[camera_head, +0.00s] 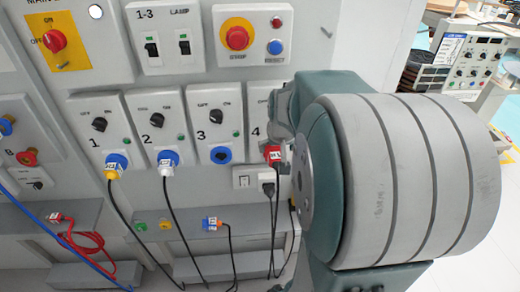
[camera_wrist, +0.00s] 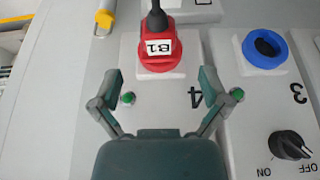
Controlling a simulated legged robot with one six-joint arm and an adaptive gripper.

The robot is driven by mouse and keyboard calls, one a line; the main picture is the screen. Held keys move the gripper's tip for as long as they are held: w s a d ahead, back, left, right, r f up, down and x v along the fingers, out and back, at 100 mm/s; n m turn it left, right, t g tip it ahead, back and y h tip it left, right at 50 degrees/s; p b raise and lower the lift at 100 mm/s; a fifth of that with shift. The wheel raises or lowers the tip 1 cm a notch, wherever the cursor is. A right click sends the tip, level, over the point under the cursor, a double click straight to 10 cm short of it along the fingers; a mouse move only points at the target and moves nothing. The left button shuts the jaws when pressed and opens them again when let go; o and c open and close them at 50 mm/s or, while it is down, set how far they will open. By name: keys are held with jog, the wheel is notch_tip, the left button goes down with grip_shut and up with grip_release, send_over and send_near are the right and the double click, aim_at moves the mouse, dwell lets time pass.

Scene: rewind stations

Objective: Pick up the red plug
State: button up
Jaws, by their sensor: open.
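A red plug (camera_head: 272,153) with a white label and a dark cable sits at station 4 of the panel. In the wrist view the red plug (camera_wrist: 160,46) shows the label "B1" and is seated at a red socket ring. My gripper (camera_wrist: 158,80) is open, its two fingers spread wide, with nothing between them. The plug lies ahead of the gap between the fingers, apart from them. In the head view my arm hides most of station 4 and the gripper. Another red plug (camera_head: 56,217) with a red cable lies on the grey ledge at the left.
Station 3 has an empty blue socket (camera_head: 221,155), also in the wrist view (camera_wrist: 265,48). Stations 1 and 2 hold a yellow plug (camera_head: 112,172) and a white plug (camera_head: 166,168). Black cables hang below the panel.

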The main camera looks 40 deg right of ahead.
aim_at(276, 157)
jog(key=x, duration=0.3)
jog(key=shift+s+d, duration=0.1)
jog(key=shift+d, duration=0.25)
jog(key=f, duration=0.2)
jog(key=w+f, duration=0.1)
jog(key=f, duration=0.1)
jog(key=shift+w+a+f, duration=0.1)
jog(key=shift+w, duration=0.1)
jog(key=shift+d, duration=0.3)
jog(key=c, duration=1.3)
